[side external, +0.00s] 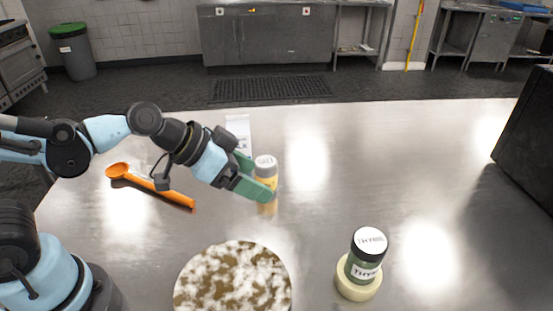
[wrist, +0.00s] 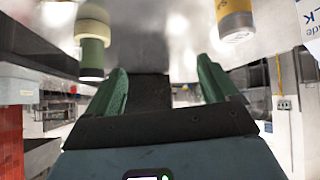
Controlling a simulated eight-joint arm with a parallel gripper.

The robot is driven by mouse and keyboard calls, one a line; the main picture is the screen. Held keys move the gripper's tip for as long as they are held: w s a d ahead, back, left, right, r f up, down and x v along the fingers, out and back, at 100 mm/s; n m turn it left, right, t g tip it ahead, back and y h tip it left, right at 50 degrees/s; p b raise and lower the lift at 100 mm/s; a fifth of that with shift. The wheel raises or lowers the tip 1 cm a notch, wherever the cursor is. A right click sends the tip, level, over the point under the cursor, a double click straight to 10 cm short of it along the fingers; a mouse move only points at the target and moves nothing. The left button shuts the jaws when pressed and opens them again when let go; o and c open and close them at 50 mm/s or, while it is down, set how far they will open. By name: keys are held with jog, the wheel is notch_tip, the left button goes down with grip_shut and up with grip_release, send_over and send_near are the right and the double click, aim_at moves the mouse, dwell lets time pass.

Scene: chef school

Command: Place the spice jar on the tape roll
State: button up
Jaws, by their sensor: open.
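A green spice jar with a dark neck and a white lid marked as thyme (side external: 365,256) stands upright on the cream tape roll (side external: 354,291). In the wrist view the jar (wrist: 92,54) and the roll (wrist: 92,30) appear upside down at upper left. A yellow jar with a pale lid (side external: 265,163) stands by my fingertips; in the wrist view this jar (wrist: 234,18) is at upper right, outside the fingers. My gripper (side external: 260,179) is open, and its green fingers in the wrist view (wrist: 162,66) have nothing between them. It is apart from the thyme jar.
An orange spoon (side external: 150,185) lies left of my gripper. A round mottled brown-and-white item (side external: 232,283) lies at the front. A white carton (side external: 238,127) stands behind my gripper, and a black box (side external: 527,135) at the right edge. The steel table is clear around the thyme jar.

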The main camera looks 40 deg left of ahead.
jog(key=s+a+n+y, duration=0.4)
jog(key=a+n+y, duration=0.1)
jog(key=a, duration=0.6)
jog(key=shift+a+r+g, duration=0.3)
jog(key=shift+a+r, duration=0.1)
